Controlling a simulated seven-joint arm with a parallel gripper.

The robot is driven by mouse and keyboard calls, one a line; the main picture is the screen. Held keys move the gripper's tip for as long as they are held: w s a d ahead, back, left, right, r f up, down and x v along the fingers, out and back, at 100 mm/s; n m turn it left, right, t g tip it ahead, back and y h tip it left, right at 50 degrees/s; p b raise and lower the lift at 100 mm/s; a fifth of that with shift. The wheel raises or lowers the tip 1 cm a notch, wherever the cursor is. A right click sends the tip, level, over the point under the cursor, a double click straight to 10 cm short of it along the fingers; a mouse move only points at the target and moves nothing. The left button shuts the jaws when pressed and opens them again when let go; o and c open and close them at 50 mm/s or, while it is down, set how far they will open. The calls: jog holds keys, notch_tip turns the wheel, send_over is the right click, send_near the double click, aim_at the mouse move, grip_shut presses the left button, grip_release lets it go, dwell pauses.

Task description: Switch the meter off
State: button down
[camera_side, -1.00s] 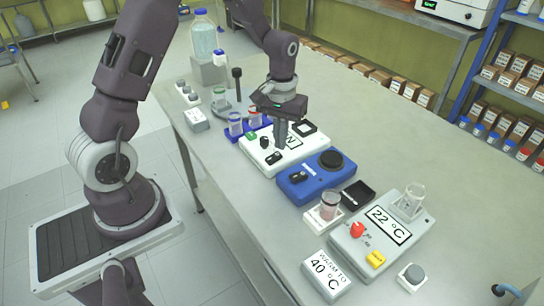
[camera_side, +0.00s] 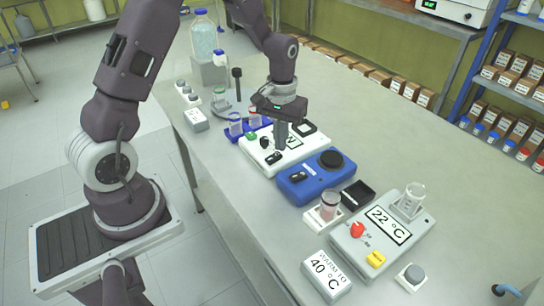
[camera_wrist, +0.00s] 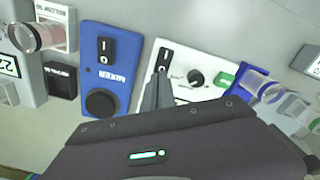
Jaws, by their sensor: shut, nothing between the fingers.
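The white device (camera_side: 262,156), which looks like the meter, lies on the bench between the blue mixer and the blue rack. It has a display (camera_side: 294,142), partly hidden by my gripper, a black rocker switch (camera_side: 273,158), a black knob and a green button. In the wrist view the rocker switch (camera_wrist: 163,59) shows at its left edge, with the knob (camera_wrist: 196,78) and green button (camera_wrist: 224,79) to the right. My gripper (camera_side: 281,146) is shut and empty, pointing down over the device. Its fingertips (camera_wrist: 160,73) appear close to the switch; contact cannot be told.
The blue mixer (camera_side: 312,187) with its own rocker switch and black round top stands beside the white device. A blue rack (camera_side: 236,129) with vials is on the other side. A grey unit (camera_side: 351,246) reads 22 °C. The bench's right side is clear.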

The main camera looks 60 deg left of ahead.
jog(key=shift+f, duration=0.8)
jog(key=shift+r, duration=3.45)
jog(key=s+d+r+m+t, duration=0.1)
jog(key=s+d+r, duration=0.25)
jog(key=r, duration=0.25)
jog(key=s+d+r+m+t, duration=0.2)
jog(key=s+r, duration=0.3)
jog(key=r, duration=0.2)
jog(key=s+d+r+m+t, duration=0.1)
jog(key=s+d, duration=0.1)
jog(key=s, duration=0.5)
jog(key=s+d+r+m+t, duration=0.1)
jog(key=s+d+r+m, duration=0.1)
jog(key=s, duration=0.5)
jog(key=shift+t, duration=0.3)
